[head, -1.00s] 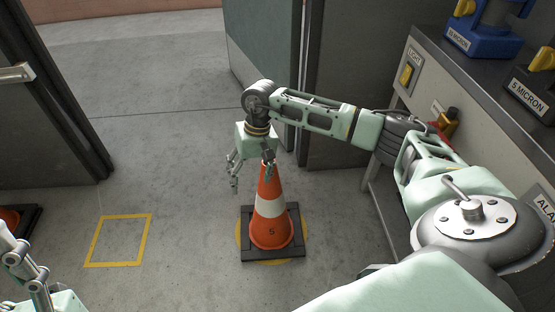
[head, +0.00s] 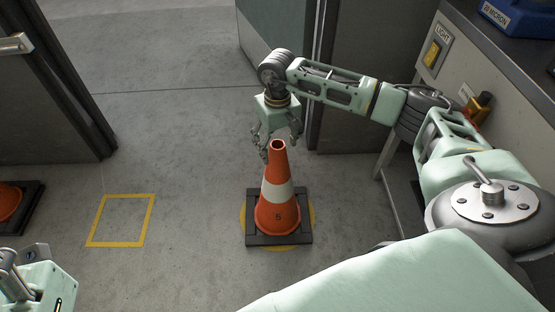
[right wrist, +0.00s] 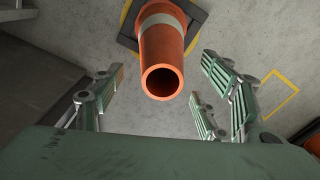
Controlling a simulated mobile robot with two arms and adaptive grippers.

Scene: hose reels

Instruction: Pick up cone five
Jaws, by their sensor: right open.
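Cone five (head: 277,205) is an orange traffic cone with a white band, a "5" on its lower part and a dark square base. It stands upright on a yellow round floor mark. My right gripper (head: 279,148) is open just above and behind the cone's top in the head view. In the right wrist view, the cone (right wrist: 162,50) shows its open top between the spread fingers of my right gripper (right wrist: 160,100), with a gap on both sides. My left gripper (head: 20,275) shows only in part at the lower left edge.
A yellow square outline (head: 121,221) is on bare floor left of the cone. Another orange cone (head: 10,203) is cut off at the left edge. A workbench with a light switch panel (head: 434,53) stands at right. A dark door (head: 50,90) stands at left.

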